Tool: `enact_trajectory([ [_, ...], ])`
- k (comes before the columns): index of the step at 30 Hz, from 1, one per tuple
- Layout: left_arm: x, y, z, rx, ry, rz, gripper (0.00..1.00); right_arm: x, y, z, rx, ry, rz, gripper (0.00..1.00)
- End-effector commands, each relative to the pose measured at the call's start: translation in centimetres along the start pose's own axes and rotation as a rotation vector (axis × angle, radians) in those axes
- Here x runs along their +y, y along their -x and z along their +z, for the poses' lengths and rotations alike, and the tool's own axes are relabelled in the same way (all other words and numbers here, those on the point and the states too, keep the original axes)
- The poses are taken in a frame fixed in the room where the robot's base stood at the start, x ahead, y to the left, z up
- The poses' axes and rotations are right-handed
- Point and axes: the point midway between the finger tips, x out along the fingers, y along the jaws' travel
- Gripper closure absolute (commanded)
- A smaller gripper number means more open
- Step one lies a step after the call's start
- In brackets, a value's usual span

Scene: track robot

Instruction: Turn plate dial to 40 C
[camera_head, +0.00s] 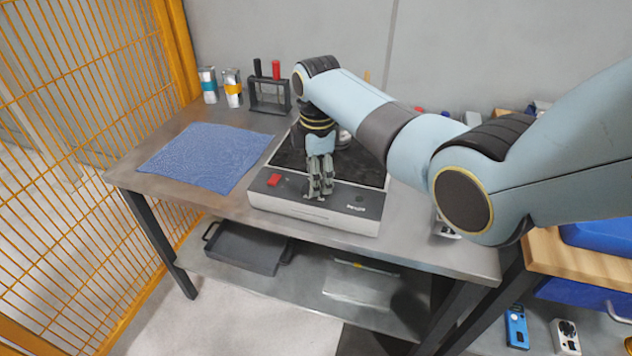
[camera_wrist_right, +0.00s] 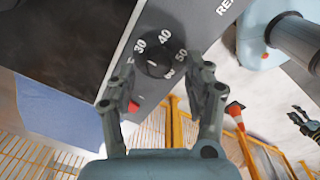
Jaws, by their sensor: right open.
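The hot plate (camera_head: 340,216) is a pale box with a dark top and a red switch (camera_head: 273,180) on its front panel. My right gripper (camera_head: 320,192) points down at this panel and hides the dial there.
A blue cloth (camera_head: 205,156) lies on the table (camera_head: 160,199) left of the plate. A black rack (camera_head: 269,95) and two cans (camera_head: 220,86) stand behind. A dark tray (camera_head: 245,249) is on the lower shelf. A yellow mesh fence (camera_head: 85,120) runs along the left.

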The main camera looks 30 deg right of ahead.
Motion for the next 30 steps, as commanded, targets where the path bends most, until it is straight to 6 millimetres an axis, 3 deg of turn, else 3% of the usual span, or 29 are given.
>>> enact_trajectory([
  [5, 0.1, -0.4, 0.1, -0.001, 0.000, 0.000, 0.60, 0.0, -1.8, 0.0, 0.000, 0.000, 0.000, 0.47],
  [14, 0.1, -0.4, 0.1, -0.001, 0.000, 0.000, 0.60, 0.1, -2.0, 0.0, 0.001, 0.000, 0.003, 0.47],
  [26, 0.1, -0.4, 0.1, -0.001, 0.000, 0.000, 0.60, 0.1, -2.0, 0.0, 0.001, 0.000, 0.002, 0.97],
  [30, 0.1, -0.4, 0.1, -0.001, 0.000, 0.000, 0.60, 0.0, -2.0, 0.0, 0.000, -0.002, 0.002, 1.00],
])
